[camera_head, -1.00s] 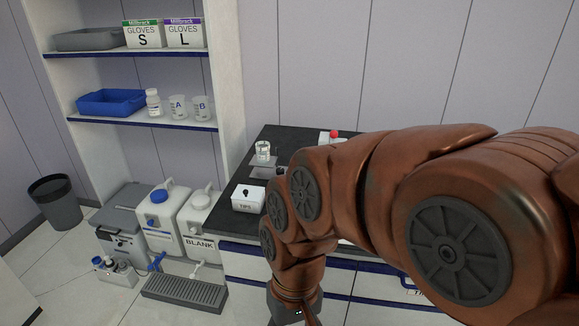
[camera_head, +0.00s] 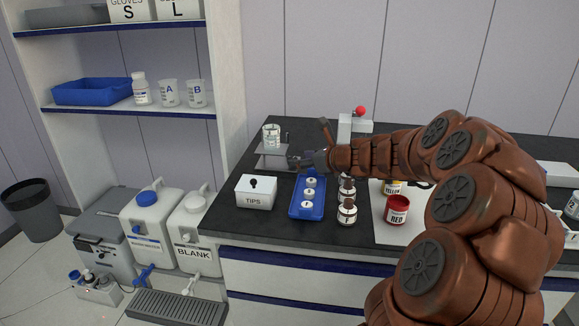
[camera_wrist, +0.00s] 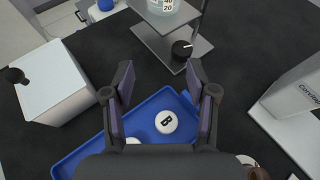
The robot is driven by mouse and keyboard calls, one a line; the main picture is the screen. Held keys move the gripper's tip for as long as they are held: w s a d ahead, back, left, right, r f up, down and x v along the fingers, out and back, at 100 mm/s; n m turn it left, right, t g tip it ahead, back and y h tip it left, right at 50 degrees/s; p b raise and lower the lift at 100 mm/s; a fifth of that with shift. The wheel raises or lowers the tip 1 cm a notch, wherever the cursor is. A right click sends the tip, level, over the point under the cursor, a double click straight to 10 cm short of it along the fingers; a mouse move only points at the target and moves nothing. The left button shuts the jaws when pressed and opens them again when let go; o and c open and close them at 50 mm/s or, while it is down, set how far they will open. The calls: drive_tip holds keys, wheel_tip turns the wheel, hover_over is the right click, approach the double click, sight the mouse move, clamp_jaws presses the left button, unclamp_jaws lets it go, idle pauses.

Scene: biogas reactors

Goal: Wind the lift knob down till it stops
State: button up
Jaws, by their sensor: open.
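The lift knob (camera_wrist: 181,50) is a black round knob with a pale mark, low on the grey lift stand (camera_wrist: 150,39) in the wrist view. A graduated beaker (camera_wrist: 168,8) stands on the lift's upper plate; in the head view the beaker (camera_head: 271,138) is at the back left of the bench. My gripper (camera_wrist: 160,75) is open and empty, its fingertips short of the knob, with the knob ahead and slightly right of the middle between them. In the head view my gripper (camera_head: 299,161) is beside the lift, and the knob is hard to make out there.
A blue tray (camera_head: 295,212) with white lettered caps lies below my gripper. The white TIPS box (camera_head: 256,200) stands to its left. A white device (camera_head: 344,130) with a red ball stands behind my arm. Red (camera_head: 397,210) and yellow (camera_head: 391,187) jars stand to the right.

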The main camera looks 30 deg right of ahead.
sight(293, 158)
drive_tip(key=shift+w+d+f+m+h, duration=0.1)
drive_tip(key=shift+d+f+m+h, duration=0.15)
drive_tip(key=shift+d, duration=0.35)
drive_tip(key=shift+w+d+f+m+h, duration=0.15)
drive_tip(key=shift+d+f+m, duration=0.2)
drive_tip(key=shift+d, duration=0.2)
drive_tip(key=shift+w+d, duration=0.1)
drive_tip(key=shift+d, duration=0.15)
drive_tip(key=shift+b+x, duration=0.55)
drive_tip(key=shift+x, duration=3.15)
drive_tip(key=shift+r, duration=0.15)
clamp_jaws()
